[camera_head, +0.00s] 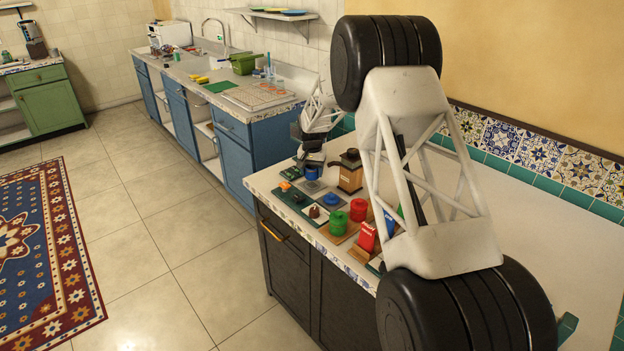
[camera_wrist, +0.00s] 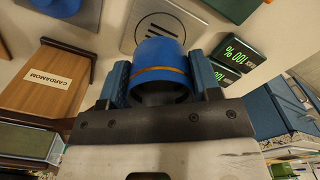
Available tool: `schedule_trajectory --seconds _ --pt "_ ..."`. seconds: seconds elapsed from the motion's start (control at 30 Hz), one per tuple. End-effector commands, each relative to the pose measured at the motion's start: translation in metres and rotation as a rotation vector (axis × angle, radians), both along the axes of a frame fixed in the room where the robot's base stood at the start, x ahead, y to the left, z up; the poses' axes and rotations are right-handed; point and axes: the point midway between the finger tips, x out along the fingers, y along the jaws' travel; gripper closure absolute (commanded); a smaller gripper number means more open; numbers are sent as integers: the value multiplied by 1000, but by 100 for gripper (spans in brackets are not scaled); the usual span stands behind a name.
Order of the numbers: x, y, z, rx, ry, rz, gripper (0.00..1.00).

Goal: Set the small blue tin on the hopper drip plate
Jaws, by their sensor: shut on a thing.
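My gripper (camera_wrist: 162,92) is shut on a blue tin (camera_wrist: 158,54) with an orange band, one finger on each side. The held tin also shows in the head view (camera_head: 312,171), just under my gripper (camera_head: 312,160). A grey plate with dark slots (camera_wrist: 190,13) lies beyond the tin in the wrist view, and the tin hides part of it. In the head view a grey plate (camera_head: 313,187) lies close below the tin. Whether the tin touches the plate cannot be told. A second blue tin (camera_head: 331,200) stands nearby on another grey plate; its blue top shows in the wrist view (camera_wrist: 57,5).
A wooden box labelled cardamom (camera_wrist: 45,85) stands close beside my gripper; it shows in the head view (camera_head: 350,172). A green display (camera_wrist: 232,60) is on the other side. Red and green tins (camera_head: 357,209) crowd the counter nearer the camera.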

Motion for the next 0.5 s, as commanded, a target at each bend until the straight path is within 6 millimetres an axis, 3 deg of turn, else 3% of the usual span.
schedule_trajectory --seconds 0.3,0.5 --pt "-1 0 -29 -1 2 0 66" --pt "0 0 -35 0 0 0 66"
